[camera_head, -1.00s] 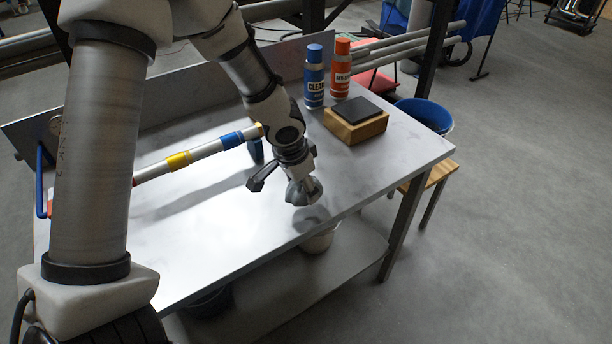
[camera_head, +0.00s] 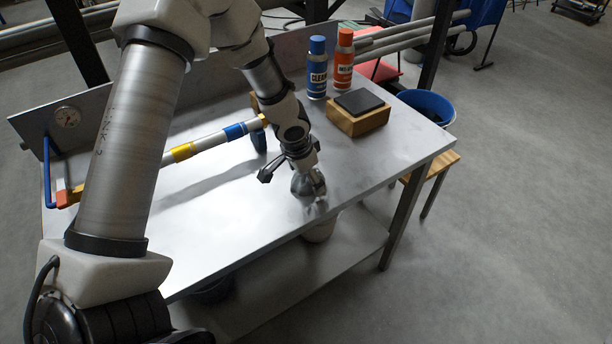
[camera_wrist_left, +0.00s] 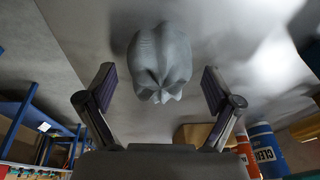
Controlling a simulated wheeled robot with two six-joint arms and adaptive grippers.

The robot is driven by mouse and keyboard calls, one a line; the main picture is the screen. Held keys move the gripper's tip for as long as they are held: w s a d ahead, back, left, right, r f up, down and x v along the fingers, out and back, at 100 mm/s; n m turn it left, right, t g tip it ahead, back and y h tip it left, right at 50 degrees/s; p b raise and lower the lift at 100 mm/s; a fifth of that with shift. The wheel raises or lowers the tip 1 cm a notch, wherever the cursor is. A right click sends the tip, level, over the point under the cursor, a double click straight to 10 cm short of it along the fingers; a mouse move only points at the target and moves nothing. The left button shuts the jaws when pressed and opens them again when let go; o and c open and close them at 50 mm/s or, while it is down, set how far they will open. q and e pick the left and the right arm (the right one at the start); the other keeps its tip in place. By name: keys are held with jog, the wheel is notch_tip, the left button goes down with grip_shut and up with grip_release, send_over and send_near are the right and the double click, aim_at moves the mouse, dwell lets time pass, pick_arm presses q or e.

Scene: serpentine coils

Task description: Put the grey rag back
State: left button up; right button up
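The grey rag (camera_head: 303,186) is a small crumpled bundle near the front edge of the metal workbench (camera_head: 220,215). A dark patch shows on the bench top just in front of it; I cannot tell whether the rag touches the surface. My left gripper (camera_head: 293,180) is right at the rag, its fingers spread. In the left wrist view the rag (camera_wrist_left: 160,62) lies ahead and between the open fingers of the left gripper (camera_wrist_left: 157,85), with a gap on each side. My right gripper is out of view.
A blue bottle (camera_head: 317,70) and an orange bottle (camera_head: 344,62) stand behind a wooden block with a dark top (camera_head: 357,119). A striped bar (camera_head: 205,145) crosses the bench behind my gripper. A blue bucket (camera_head: 440,100) is at right. The bench's front right is clear.

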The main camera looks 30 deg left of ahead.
aim_at(298, 184)
pick_arm(q)
jog(key=shift+r+p, duration=0.3)
jog(key=shift+r, duration=0.2)
jog(key=v, duration=1.1)
jog(key=shift+s+r, duration=0.15)
jog(key=shift+s, duration=0.05)
